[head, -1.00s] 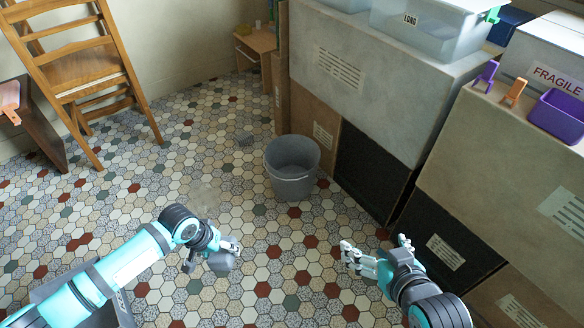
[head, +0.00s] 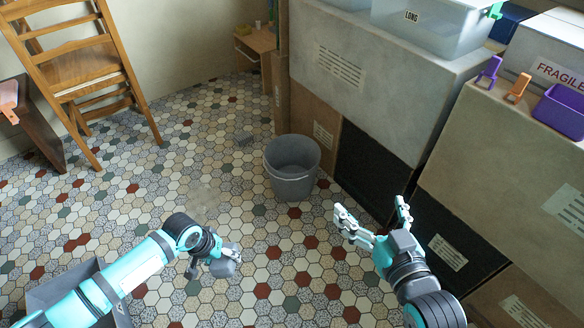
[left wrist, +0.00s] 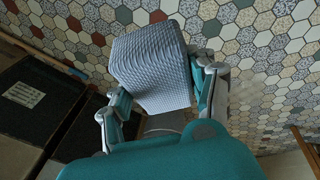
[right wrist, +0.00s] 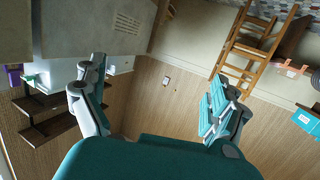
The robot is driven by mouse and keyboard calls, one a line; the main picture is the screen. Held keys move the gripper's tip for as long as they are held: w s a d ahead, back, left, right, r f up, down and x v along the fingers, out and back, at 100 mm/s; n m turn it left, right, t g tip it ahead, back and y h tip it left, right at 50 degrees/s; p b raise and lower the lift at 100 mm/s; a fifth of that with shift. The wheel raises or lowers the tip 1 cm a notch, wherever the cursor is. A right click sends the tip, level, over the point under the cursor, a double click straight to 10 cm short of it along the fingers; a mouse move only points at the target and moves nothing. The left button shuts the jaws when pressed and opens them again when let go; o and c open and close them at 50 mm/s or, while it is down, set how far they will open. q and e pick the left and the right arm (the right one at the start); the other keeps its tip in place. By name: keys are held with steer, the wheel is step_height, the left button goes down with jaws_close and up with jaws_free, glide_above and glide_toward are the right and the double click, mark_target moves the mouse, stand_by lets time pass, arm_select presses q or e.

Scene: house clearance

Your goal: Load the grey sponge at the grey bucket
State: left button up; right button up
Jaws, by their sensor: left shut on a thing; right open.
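The grey bucket (head: 292,186) stands upright on the tiled floor, and its visible inside looks empty. My left gripper (head: 217,262) is shut on a grey block with a textured surface, the grey sponge (left wrist: 152,68), which shows large between the fingers in the left wrist view. In the head view the sponge (head: 224,267) is in the air, nearer to me and to the left of the bucket, apart from it. My right gripper (head: 372,215) is open and empty, to the right of the bucket and nearer to me.
Large boxes (head: 385,90) line the right side, with a clear bin (head: 430,35) and a purple tray (head: 558,112) on top. A wooden chair (head: 85,70) stands at left. The floor between is clear.

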arm_select(q)
steer(key=shift+f+b, duration=0.55)
steer(key=shift+f, duration=0.7)
steer(key=shift+f+b, duration=0.35)
steer(key=shift+f, duration=0.8)
arm_select(e)
step_height(320, 180, up, 10)
steer(key=a+t+y, duration=0.1)
steer(key=t+y, duration=0.1)
steer(key=t, duration=0.4)
steer(key=shift+a+f, duration=0.15)
steer(key=shift+f, duration=0.1)
arm_select(q)
steer(key=shift+r, duration=0.1)
steer(key=shift+r+p, duration=1)
steer(key=shift+p, duration=0.2)
steer(key=shift+r, duration=0.2)
steer(key=shift+r+p, duration=0.3)
steer(key=shift+p, duration=0.35)
steer(key=shift+r+p, duration=0.4)
steer(key=shift+p, duration=0.15)
arm_select(e)
steer(key=s+d+f+g+h, duration=0.2)
steer(key=s+f+g, duration=0.2)
steer(key=f, duration=0.5)
steer(key=s+d+f+g+h, duration=0.2)
steer(key=s+d+f+g, duration=0.1)
steer(key=f+g, duration=0.6)
steer(key=shift+s+f, duration=0.55)
steer(key=shift+f, duration=0.05)
